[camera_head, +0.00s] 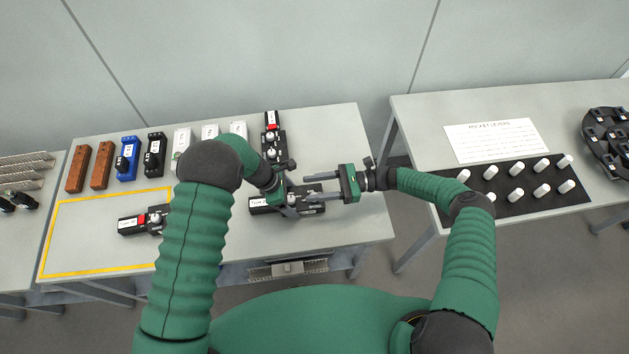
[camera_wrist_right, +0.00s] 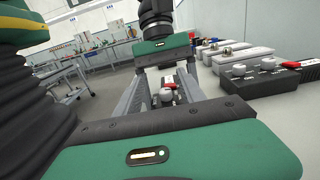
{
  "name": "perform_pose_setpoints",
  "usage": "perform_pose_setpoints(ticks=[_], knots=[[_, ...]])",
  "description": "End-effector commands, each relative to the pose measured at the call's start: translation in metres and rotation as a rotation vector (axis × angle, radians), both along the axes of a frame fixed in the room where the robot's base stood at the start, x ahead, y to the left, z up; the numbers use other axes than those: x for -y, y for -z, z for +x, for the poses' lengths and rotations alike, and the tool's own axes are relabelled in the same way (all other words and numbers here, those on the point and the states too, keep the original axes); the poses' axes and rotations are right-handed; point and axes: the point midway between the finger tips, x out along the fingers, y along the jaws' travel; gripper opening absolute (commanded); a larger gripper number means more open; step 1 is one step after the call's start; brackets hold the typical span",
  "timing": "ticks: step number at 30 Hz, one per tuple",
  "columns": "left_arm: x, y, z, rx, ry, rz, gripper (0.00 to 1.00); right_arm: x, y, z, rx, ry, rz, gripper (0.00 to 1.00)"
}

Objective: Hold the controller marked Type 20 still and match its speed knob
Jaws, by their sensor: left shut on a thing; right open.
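A black controller (camera_head: 262,205) with a white label lies at the right front of the middle table; its lettering is too small to read surely. My left gripper (camera_head: 286,203) is shut on this controller from above and hides its middle. My right gripper (camera_head: 311,189) is open, its two fingers pointing left toward the controller's right part. The knob's setting cannot be read.
Another black controller with a red switch (camera_head: 271,136) lies just behind. One more controller (camera_head: 143,221) lies inside the yellow outline (camera_head: 100,272). Brown, blue, black and white units line the table's back. A black mat (camera_head: 515,200) with white pegs is on the right table.

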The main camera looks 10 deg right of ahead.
Motion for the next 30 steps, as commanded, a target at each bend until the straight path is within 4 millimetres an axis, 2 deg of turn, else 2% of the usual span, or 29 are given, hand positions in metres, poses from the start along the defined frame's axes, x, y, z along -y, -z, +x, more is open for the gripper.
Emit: perform_pose_setpoints(ticks=[3,7,19,20,24,30], knots=[[0.0,0.001,0.0,0.0,-0.001,0.001,0.28,0.001,-0.027,0.0,0.001,-0.002,-0.002,0.47],[0.0,0.001,0.0,0.0,-0.001,0.001,0.28,0.001,-0.044,0.001,0.0,0.0,-0.001,0.47],[-0.001,0.0,0.0,0.0,-0.001,0.001,0.28,0.0,-0.048,0.0,-0.001,0.0,0.0,0.47],[-0.001,0.001,0.0,0.0,-0.001,0.001,0.84,0.0,-0.048,0.0,-0.001,0.0,0.0,0.47],[-0.001,0.0,0.0,0.0,-0.001,0.001,1.0,0.0,-0.048,0.0,-0.001,0.0,0.0,0.47],[-0.001,0.0,0.0,0.001,0.0,0.0,1.0,0.0,-0.048,0.0,-0.001,0.0,0.0,0.47]])
